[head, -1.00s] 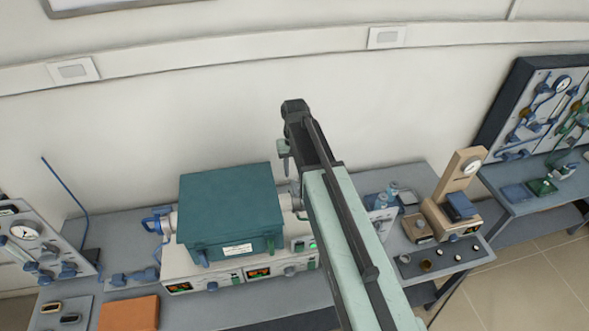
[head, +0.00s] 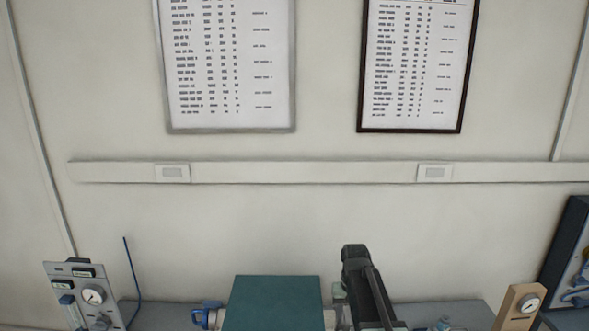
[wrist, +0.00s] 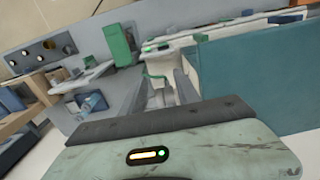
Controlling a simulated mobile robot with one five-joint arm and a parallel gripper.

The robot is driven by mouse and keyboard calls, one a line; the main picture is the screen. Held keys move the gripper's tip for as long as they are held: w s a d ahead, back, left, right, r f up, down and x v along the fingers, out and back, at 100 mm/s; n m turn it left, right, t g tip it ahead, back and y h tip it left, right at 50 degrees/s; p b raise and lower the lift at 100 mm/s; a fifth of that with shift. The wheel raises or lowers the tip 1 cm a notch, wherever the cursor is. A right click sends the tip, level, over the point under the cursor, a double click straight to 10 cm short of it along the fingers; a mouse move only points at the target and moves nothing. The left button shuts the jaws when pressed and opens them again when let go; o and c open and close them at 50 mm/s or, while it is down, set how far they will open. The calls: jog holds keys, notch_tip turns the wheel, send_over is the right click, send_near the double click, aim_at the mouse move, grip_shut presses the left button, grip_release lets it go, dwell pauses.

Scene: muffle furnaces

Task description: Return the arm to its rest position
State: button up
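My arm (head: 365,285) rises at the bottom centre of the head view, just right of the teal furnace (head: 272,305). In the wrist view my gripper (wrist: 163,78) shows as two grey fingers with a gap between them. It looks open, with nothing held. The teal furnace's side (wrist: 260,85) fills the right of the wrist view, beside the gripper. The lower part of my arm is cut off by the head view's bottom edge.
A gauge panel (head: 84,295) stands at the left and a tan gauge stand (head: 519,307) at the right. Two framed charts (head: 230,65) (head: 412,65) hang above a wall rail (head: 300,172).

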jog(key=s+f+b, duration=0.5)
jog(key=f+b, duration=0.9)
jog(key=s+f+b, duration=0.7)
jog(key=s, duration=0.3)
jog(key=shift+s, duration=0.1)
